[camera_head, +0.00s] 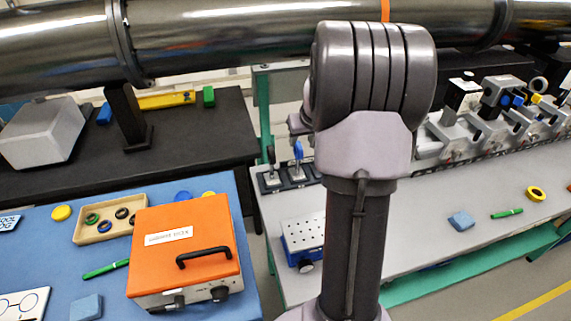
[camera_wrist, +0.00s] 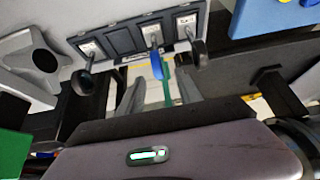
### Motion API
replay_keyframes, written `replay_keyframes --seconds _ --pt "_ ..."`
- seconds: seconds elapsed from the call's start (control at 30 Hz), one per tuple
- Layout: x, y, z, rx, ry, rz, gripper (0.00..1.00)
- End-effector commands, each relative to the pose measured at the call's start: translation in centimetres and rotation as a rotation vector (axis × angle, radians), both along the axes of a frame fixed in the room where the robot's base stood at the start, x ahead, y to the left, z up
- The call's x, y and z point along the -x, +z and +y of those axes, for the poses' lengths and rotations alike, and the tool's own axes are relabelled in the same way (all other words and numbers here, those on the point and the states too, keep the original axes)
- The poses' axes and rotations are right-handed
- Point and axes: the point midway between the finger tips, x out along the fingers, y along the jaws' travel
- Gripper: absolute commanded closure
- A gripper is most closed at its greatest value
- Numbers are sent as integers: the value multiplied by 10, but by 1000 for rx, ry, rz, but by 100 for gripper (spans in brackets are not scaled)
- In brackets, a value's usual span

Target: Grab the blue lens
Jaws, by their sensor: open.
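The blue lens (camera_head: 298,151) stands upright on a post in a dark rack (camera_head: 285,186) on the grey bench, just left of my arm. It also shows in the wrist view (camera_wrist: 157,66), near the top middle, in the middle of the rack (camera_wrist: 119,40). Dark-headed posts stand on either side of it there. My gripper (camera_wrist: 160,92) is open and empty in the wrist view. Its fingers lie left and right of the lens in the picture; I cannot tell how far away the lens is. In the head view my arm hides most of the gripper.
A blue breadboard block (camera_head: 303,238) sits on the bench in front of the rack. Metal optics mounts (camera_head: 490,115) line the bench at right. A large beam pipe (camera_head: 220,38) crosses above. An orange case (camera_head: 183,243) stands on the blue table at left.

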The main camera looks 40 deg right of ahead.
Motion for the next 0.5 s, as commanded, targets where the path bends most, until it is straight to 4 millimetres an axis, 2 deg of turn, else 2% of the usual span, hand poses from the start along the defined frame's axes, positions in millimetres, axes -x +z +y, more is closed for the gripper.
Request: replay_keyframes --seconds 0.03,0.1,0.27,0.4,0.5 --pt "-6 -17 -3 -2 0 1 58" --pt "-13 -28 -7 -1 0 0 58" --pt "-21 -43 -13 0 0 -1 58" --pt "-34 -66 -27 0 0 0 58" --pt "-41 -78 -31 0 0 1 58"
